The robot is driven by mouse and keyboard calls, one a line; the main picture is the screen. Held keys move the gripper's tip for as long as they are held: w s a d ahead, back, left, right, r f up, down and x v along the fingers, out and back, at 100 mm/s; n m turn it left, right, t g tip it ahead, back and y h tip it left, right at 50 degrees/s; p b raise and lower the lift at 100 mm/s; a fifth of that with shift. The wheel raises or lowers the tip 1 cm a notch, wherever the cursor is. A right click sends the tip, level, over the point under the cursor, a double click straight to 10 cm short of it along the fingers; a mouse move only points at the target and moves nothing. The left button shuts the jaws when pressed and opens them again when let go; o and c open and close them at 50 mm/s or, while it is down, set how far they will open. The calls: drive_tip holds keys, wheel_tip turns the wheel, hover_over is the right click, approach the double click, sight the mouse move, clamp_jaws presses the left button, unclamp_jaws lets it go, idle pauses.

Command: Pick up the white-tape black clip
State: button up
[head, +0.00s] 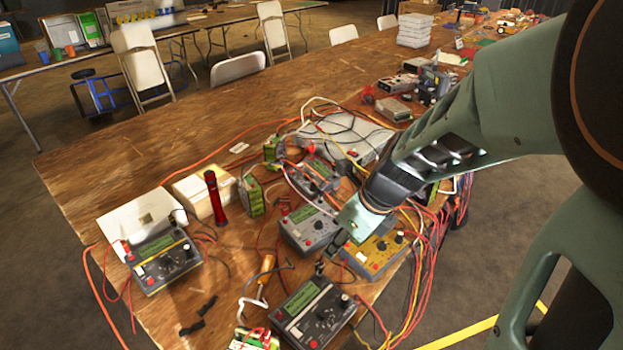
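Two small black clip-like pieces lie on the bare wood near the front left of the table in the head view: one black piece (207,305) and another black piece (191,327) just below it. They are too small to tell whether either carries white tape. My gripper (322,268) reaches in from the right and points down over the grey and yellow meters, to the right of the black pieces and well apart from them. Its dark fingers are small against the dark meters, so I cannot see whether they are open or shut, or whether they hold anything.
Several meters crowd the table, including a yellow meter (376,252), a front grey meter (313,312) and a left meter (163,259). A red flashlight (215,197) stands upright. An orange-handled tool (266,267) and loose cables lie between. The wooden table (110,170) is clear at the far left.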

sight(320, 263)
drive_tip(key=shift+m, duration=0.4)
drive_tip(key=x, duration=0.2)
drive_tip(key=b+x, duration=0.1)
drive_tip(key=s+b+x, duration=0.1)
drive_tip(key=x, duration=0.1)
drive_tip(key=shift+w+a+f, duration=0.1)
drive_tip(key=shift+a+f, duration=0.2)
drive_tip(key=shift+a, duration=0.1)
drive_tip(key=b+x, duration=0.2)
drive_tip(key=x, duration=0.4)
drive_tip(key=shift+r, duration=0.2)
clamp_jaws()
